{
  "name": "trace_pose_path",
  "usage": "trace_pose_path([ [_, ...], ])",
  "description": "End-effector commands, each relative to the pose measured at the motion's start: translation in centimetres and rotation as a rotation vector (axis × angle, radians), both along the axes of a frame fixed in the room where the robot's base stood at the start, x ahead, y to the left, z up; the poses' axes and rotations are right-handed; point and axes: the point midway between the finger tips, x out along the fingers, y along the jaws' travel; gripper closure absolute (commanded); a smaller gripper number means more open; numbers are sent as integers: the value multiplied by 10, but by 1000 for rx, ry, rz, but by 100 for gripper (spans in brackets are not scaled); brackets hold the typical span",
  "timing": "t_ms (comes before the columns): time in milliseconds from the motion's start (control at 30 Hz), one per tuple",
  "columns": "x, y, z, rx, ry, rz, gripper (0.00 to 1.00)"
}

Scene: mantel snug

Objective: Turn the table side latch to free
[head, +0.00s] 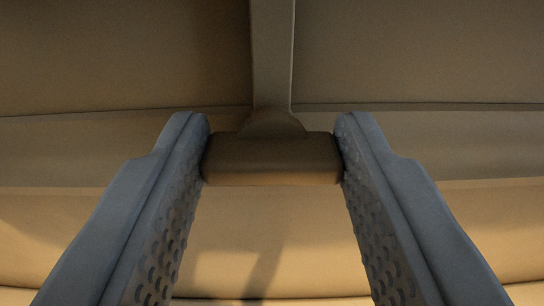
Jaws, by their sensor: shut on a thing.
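My gripper (272,150) reaches in from the bottom with two blue-grey fingers. The fingertips touch the left and right ends of the brown block, so it is shut on the latch. The finger pads have a raised pattern.
Brown panels (120,55) fill the top on both sides of the bar, with a dark seam along their lower edge. A lighter tan surface (270,240) lies below, with a shadow on it. The room between my fingers below the block is clear.

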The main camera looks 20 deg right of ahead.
Motion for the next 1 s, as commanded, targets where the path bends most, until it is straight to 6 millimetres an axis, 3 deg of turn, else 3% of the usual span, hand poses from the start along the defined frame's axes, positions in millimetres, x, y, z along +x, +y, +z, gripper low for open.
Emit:
trace_pose_path([
  [267,0,-1,0,142,-41,0,83],
  [1000,-1,-3,-2,809,-231,-1,83],
])
